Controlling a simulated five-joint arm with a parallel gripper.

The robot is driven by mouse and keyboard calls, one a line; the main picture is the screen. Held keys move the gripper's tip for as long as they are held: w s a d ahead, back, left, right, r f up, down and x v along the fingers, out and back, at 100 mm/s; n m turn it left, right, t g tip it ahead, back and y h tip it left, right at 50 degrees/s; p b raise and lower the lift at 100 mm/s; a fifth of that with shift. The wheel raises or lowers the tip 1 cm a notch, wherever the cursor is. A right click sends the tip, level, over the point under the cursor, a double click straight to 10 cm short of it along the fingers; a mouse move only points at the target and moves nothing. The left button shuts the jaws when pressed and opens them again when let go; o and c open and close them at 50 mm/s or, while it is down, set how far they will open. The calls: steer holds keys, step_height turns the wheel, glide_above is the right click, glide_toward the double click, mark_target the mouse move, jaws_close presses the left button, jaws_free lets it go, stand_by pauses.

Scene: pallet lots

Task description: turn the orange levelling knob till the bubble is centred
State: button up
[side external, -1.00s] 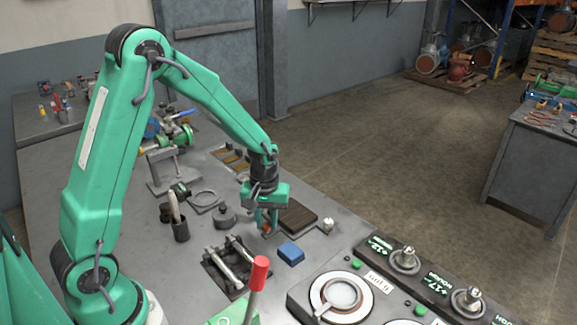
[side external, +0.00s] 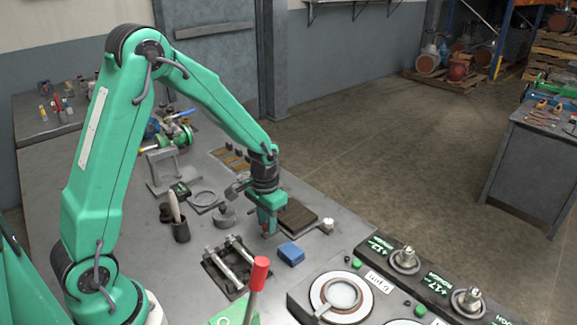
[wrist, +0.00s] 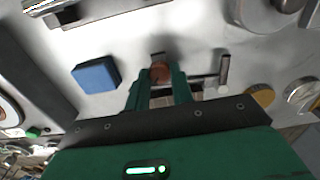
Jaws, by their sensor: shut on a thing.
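My gripper (side external: 269,230) points down at the near-left corner of a small plate with a dark brown top (side external: 299,214) in the side view. In the wrist view its two green fingers (wrist: 161,78) are closed on either side of the orange knob (wrist: 160,71), a small copper-orange round piece. The knob is mostly hidden behind the fingers in the side view. A short silver post (side external: 327,225) stands at the plate's right corner. I cannot make out a bubble in either view.
A blue block (side external: 291,254) lies close in front of my gripper. A clamp fixture with silver bars (side external: 230,264) and a red-handled lever (side external: 259,275) are nearer. A grey weight (side external: 225,218) and a dark cup (side external: 181,231) stand to the left.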

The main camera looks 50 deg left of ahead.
steer(key=shift+r+m, duration=0.1)
steer(key=shift+m, duration=0.9)
steer(key=o, duration=1)
step_height(320, 180, up, 7)
steer(key=shift+r, duration=0.35)
